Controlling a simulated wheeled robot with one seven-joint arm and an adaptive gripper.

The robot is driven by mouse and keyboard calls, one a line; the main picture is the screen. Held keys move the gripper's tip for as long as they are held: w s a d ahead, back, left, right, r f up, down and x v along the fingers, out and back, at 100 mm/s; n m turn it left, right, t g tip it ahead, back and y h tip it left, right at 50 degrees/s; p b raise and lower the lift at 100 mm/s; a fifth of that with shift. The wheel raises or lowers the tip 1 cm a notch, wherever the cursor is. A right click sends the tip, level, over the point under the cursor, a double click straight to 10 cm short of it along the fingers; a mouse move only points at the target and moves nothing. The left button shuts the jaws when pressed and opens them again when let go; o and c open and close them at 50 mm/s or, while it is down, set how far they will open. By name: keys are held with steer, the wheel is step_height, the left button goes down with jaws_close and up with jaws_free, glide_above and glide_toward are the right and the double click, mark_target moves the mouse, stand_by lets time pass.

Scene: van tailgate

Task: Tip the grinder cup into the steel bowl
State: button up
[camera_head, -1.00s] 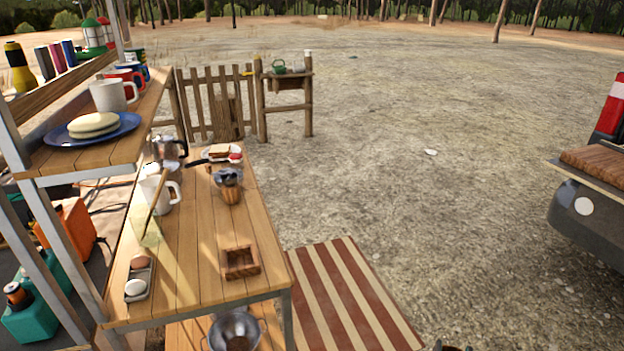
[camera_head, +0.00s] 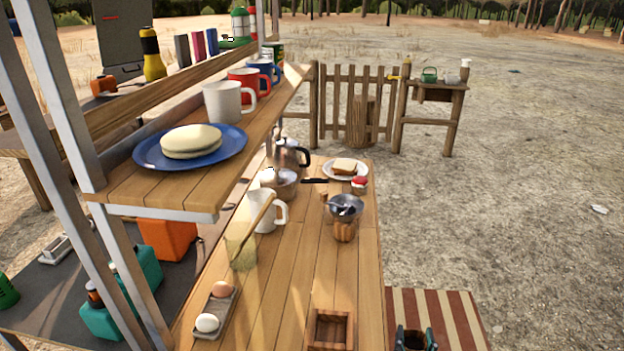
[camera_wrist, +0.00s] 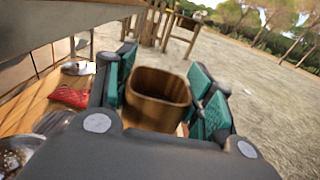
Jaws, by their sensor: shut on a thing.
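The grinder cup (camera_wrist: 157,98) is a brown wooden cup with a dark inside, held between the teal pads of my gripper (camera_wrist: 163,100). Its open top shows in the wrist view; I cannot tell what is in it. In the head view my gripper (camera_head: 414,341) is at the bottom edge, right of the table and in front of the striped mat, with the cup between its fingers.
The wooden table (camera_head: 282,290) carries a square wooden tray (camera_head: 331,328), an egg holder (camera_head: 215,312), a white mug (camera_head: 268,213) and a grinder with a metal top (camera_head: 346,208). A red packet (camera_wrist: 70,96) lies left of my gripper. Open ground lies to the right.

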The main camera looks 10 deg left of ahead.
steer(key=shift+w+a+r+p, duration=0.3)
steer(key=shift+r+p, duration=0.2)
steer(key=shift+r, duration=0.1)
steer(key=shift+w+a+r+p, duration=0.2)
steer(key=shift+w+r+p, duration=0.05)
steer(key=shift+r+p, duration=0.3)
step_height(320, 180, up, 9)
steer(key=p, duration=0.8)
steer(key=shift+a+p, duration=0.3)
steer(key=shift+a, duration=0.1)
steer(key=shift+d, duration=0.15)
